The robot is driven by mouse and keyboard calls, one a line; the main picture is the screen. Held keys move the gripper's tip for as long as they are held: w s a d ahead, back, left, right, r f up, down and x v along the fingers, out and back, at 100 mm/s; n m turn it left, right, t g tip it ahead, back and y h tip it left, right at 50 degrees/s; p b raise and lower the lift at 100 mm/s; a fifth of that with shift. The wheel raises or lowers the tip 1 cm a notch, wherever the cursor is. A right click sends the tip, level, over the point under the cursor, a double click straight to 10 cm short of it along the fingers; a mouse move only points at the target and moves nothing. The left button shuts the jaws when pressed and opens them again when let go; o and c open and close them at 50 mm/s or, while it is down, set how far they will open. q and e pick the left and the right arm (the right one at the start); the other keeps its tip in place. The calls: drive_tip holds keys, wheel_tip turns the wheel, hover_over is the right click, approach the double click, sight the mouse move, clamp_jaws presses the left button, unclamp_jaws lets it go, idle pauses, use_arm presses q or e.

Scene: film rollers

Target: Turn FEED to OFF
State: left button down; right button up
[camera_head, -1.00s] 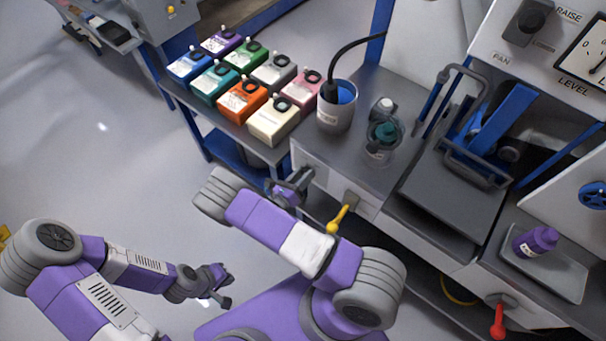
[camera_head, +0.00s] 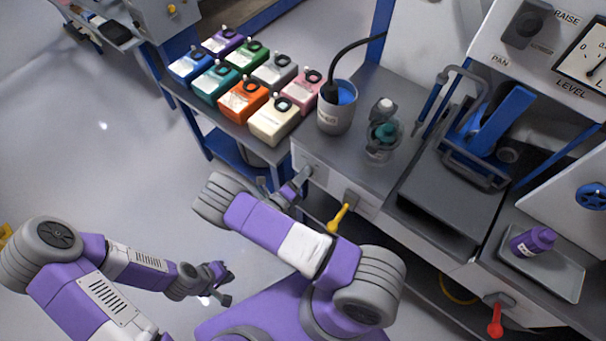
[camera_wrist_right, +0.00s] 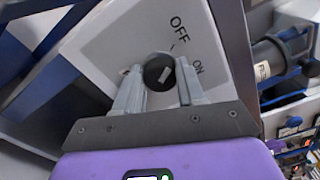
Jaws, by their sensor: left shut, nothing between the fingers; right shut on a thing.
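The FEED knob (camera_wrist_right: 158,72) is a round black dial with a pale pointer mark on the cabinet's pale front panel. OFF and ON are printed beside it in the right wrist view; the word FEED is not readable. The mark leans up and right; I cannot tell exactly which label it meets. My right gripper (camera_wrist_right: 160,94) is shut on the knob, one finger on each side. In the head view this gripper (camera_head: 302,180) is at the left end of the cabinet front, mostly behind my arm. My left gripper (camera_head: 224,285) is shut and empty, above the floor.
A yellow-handled valve (camera_head: 338,217) is just right of my right gripper. A red-handled valve (camera_head: 495,318) is further right.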

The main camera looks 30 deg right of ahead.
idle(0.4)
drive_tip(key=o, duration=1.1)
drive_tip(key=shift+c, duration=0.2)
drive_tip(key=v, duration=0.7)
drive_tip(key=shift+s+a+p, duration=0.15)
drive_tip(key=shift+a+p, duration=0.15)
drive_tip(key=shift+p, duration=0.05)
